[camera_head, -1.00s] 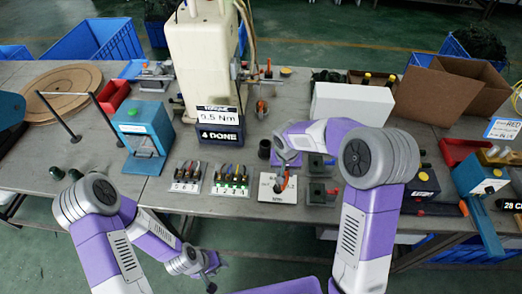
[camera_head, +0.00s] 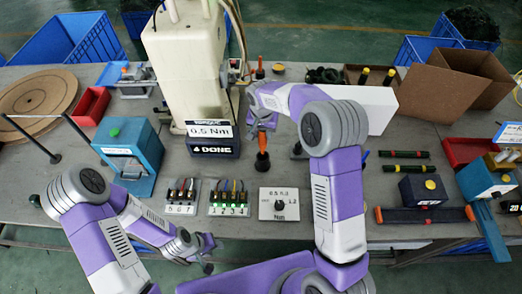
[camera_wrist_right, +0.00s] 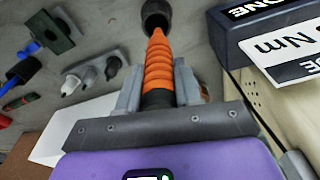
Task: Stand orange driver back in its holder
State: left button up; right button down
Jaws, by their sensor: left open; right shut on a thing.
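The orange driver (camera_head: 262,142) is in my right gripper (camera_head: 258,122), just in front of the white torque machine. In the right wrist view the jaws are shut around its dark lower grip, and its ribbed orange handle (camera_wrist_right: 159,62) points away from the camera. A dark round cup (camera_wrist_right: 156,14), which looks like the holder, shows at the handle's far end. I cannot tell whether the driver is inside it or only in line with it. In the head view a dark base (camera_head: 262,166) shows below the orange. My left gripper (camera_head: 207,256) is open and empty at the front edge.
The torque machine (camera_head: 185,75) stands close to the left of my right gripper. A dial plate (camera_head: 279,204) and two connector plates (camera_head: 229,198) lie nearer the front. A white box (camera_head: 370,108) stands to the right. A blue press (camera_head: 128,150) stands at left.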

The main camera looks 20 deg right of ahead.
aim_at(263, 146)
jog(key=f, duration=0.3)
jog(key=shift+s+f, duration=0.1)
jog(key=shift+s, duration=0.2)
jog(key=shift+w+f, duration=0.15)
jog(key=shift+f, duration=2.2)
jog(key=shift+f+b, duration=0.1)
jog(key=shift+b, duration=0.3)
jog(key=c, duration=0.8)
grip_release()
jog(key=shift+f, duration=0.1)
jog(key=shift+o, duration=0.2)
jog(key=shift+r, duration=0.2)
jog(key=r, duration=0.4)
jog(key=s+r+p, duration=0.1)
jog(key=r, duration=0.7)
jog(key=shift+s+a, duration=0.15)
jog(key=shift+a, duration=0.15)
